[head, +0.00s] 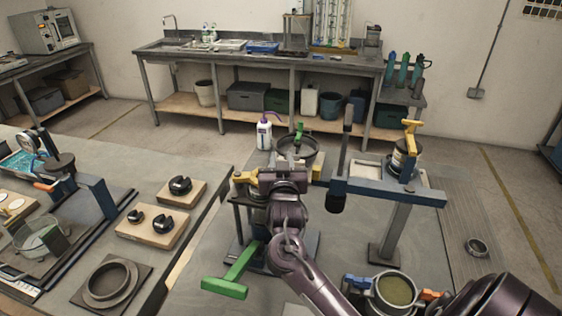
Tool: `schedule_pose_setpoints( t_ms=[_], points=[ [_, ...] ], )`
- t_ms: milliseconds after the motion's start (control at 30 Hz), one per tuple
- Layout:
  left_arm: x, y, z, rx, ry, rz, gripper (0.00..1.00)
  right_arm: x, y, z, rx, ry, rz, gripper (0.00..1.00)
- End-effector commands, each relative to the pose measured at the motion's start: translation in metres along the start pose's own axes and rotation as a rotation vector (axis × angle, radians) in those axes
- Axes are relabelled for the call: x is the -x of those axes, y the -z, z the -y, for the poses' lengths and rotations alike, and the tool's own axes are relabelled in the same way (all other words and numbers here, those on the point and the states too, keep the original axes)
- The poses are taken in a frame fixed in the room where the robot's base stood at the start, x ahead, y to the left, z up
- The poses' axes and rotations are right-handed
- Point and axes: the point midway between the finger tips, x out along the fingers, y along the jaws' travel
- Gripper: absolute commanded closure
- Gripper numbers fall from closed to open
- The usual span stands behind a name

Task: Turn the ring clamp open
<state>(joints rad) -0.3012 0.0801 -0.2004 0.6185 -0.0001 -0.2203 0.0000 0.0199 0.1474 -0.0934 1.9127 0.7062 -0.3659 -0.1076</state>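I cannot tell for sure which fixture is the ring clamp. A round dark ring with a green lever (298,139) stands just beyond my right gripper (283,174). A second ring with blue and orange handles (396,290) is at the bottom right, around a cup of greenish material. My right arm comes in from the bottom right, and its hand is beside a yellow handle (247,178). The hand's own body hides its fingertips, so I cannot tell whether it touches anything or is open. My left gripper is not in view.
A green T-shaped handle (233,275) sticks out at lower centre. A blue-grey crossbar stand (390,190) rises to the right of the hand. A white bottle (264,134) stands behind. Wooden blocks with black parts (154,225) lie on the left bench.

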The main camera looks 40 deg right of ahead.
Motion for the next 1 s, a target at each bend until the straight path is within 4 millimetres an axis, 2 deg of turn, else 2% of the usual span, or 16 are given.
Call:
schedule_pose_setpoints(
  t_ms=[33, 100, 433, 800, 1000],
  points=[
    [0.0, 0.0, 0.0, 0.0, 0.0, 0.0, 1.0, 0.0, 0.0, 0.0, 0.0, 0.0, 0.0, 0.66],
    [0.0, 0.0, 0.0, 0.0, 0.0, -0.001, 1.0, 0.0, 0.0, 0.0, 0.0, 0.001, -0.001, 0.58],
    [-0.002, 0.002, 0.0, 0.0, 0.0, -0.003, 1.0, 0.005, -0.001, 0.001, -0.002, 0.003, -0.002, 0.58],
    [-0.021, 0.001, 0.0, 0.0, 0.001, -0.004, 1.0, 0.062, -0.003, 0.001, -0.003, 0.002, 0.001, 0.58],
    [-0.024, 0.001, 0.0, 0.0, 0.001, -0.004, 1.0, 0.077, -0.001, 0.0, -0.001, 0.001, 0.0, 0.58]
  ],
)
